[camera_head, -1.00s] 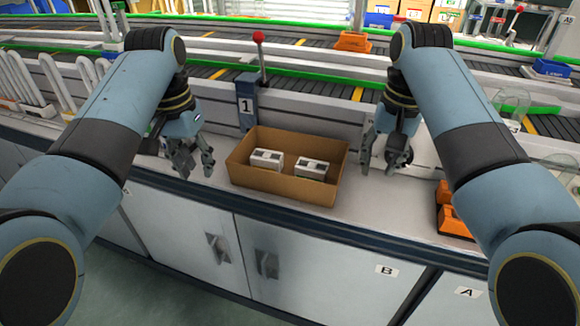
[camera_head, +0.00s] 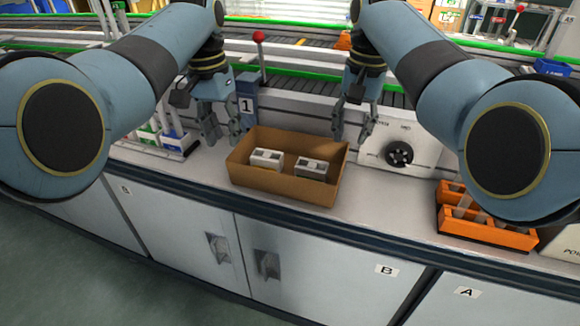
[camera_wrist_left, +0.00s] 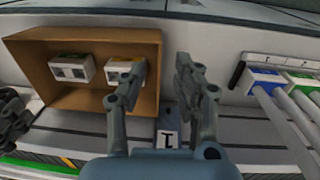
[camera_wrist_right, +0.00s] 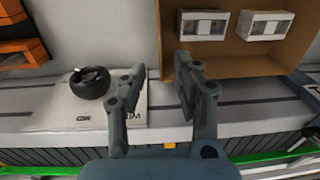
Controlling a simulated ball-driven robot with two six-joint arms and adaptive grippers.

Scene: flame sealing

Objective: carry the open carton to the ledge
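The open carton (camera_head: 290,190) is a brown box upright on the grey counter, holding two small white blocks (camera_head: 266,160) with dark windows. My left gripper (camera_head: 222,130) is open and empty at the carton's left end. In the left wrist view (camera_wrist_left: 158,85) the end wall of the carton lies between its spread fingers. My right gripper (camera_head: 352,125) is open and empty at the right end. In the right wrist view (camera_wrist_right: 157,85) the other end wall appears between its fingers. I cannot tell whether any fingertip touches the carton. I cannot single out the ledge.
A post marked 1 (camera_head: 247,105) with a red ball stands behind the carton. A white panel with a black knob (camera_head: 398,153) and orange bins (camera_head: 490,232) are to the right. A rack with blue and green pieces (camera_head: 165,145) is to the left. Conveyors run behind.

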